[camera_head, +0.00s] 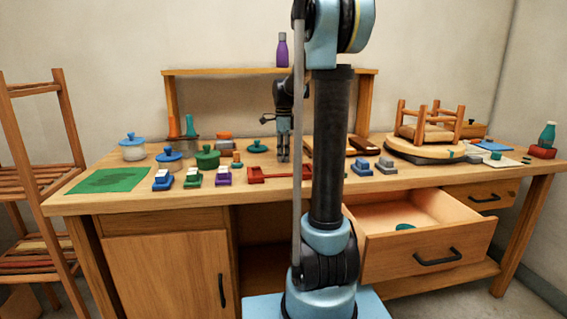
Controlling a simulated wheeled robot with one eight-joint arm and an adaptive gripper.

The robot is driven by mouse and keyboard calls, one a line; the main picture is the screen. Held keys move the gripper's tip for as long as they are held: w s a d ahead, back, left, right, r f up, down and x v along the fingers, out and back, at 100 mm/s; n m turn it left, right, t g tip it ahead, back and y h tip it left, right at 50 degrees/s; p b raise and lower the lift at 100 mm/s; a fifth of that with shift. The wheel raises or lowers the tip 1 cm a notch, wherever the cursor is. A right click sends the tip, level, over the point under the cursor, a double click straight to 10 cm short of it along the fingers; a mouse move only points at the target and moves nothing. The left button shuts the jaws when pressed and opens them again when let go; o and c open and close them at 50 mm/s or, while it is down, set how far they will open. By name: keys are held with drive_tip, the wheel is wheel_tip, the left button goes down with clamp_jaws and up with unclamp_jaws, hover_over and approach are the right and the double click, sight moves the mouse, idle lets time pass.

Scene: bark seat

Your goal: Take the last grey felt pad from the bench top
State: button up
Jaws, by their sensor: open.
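The wooden bench top (130,200) spans the view. I cannot make out a grey felt pad on it for certain; small items at its right end are too small to tell, and my arm hides part of the middle. My gripper (283,158) points down over the middle of the bench, behind a red tray (262,178), and is open with nothing visible in it. A small upturned stool (430,134) with its legs up rests on a round board (425,155) at the right.
An open drawer (425,256) below the right side holds a teal item (404,227). Several small coloured blocks and lidded pots line the bench's left and middle. A green mat (108,181) lies at left. A shelf with a purple bottle (282,50) stands behind.

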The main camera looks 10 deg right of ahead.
drive_tip(key=shift+f, duration=0.45)
drive_tip(key=c, duration=0.8)
drive_tip(key=shift+o, duration=0.2)
drive_tip(key=shift+r, duration=0.15)
